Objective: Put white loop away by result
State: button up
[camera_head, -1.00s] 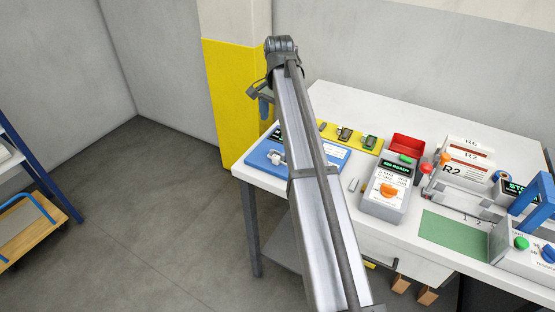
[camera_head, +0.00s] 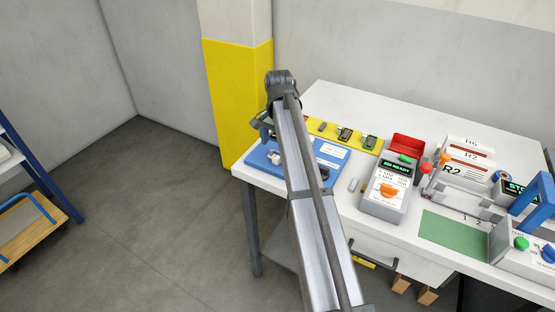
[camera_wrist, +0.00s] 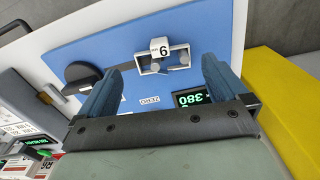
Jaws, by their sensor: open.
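The white loop (camera_wrist: 148,63), a small rectangular frame with a tag marked 6, is on the blue tester board (camera_wrist: 210,28) in the wrist view. A dark rounded part with an arm (camera_wrist: 82,74) lies left of it. A small green-lit display (camera_wrist: 193,98) and a ZERO label are on the same board. My gripper (camera_wrist: 161,66) is open, its two blue fingers on either side of the loop in the picture; I cannot tell how far above it they are. In the head view the blue board (camera_head: 325,152) is partly hidden by my arm, and the gripper is mostly hidden.
A yellow strip (camera_head: 357,138) with several small pieces lies behind the board. A grey box with an orange knob (camera_head: 388,190), a red bin (camera_head: 408,144) and the R2 rack (camera_head: 452,170) stand to the right. A yellow-painted pillar (camera_head: 236,100) stands behind the table's left end.

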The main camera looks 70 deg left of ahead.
aim_at(278, 154)
notch_tip(278, 154, down, 5)
jog(key=shift+s, duration=0.15)
jog(key=shift+r, duration=0.1)
jog(key=c, duration=0.9)
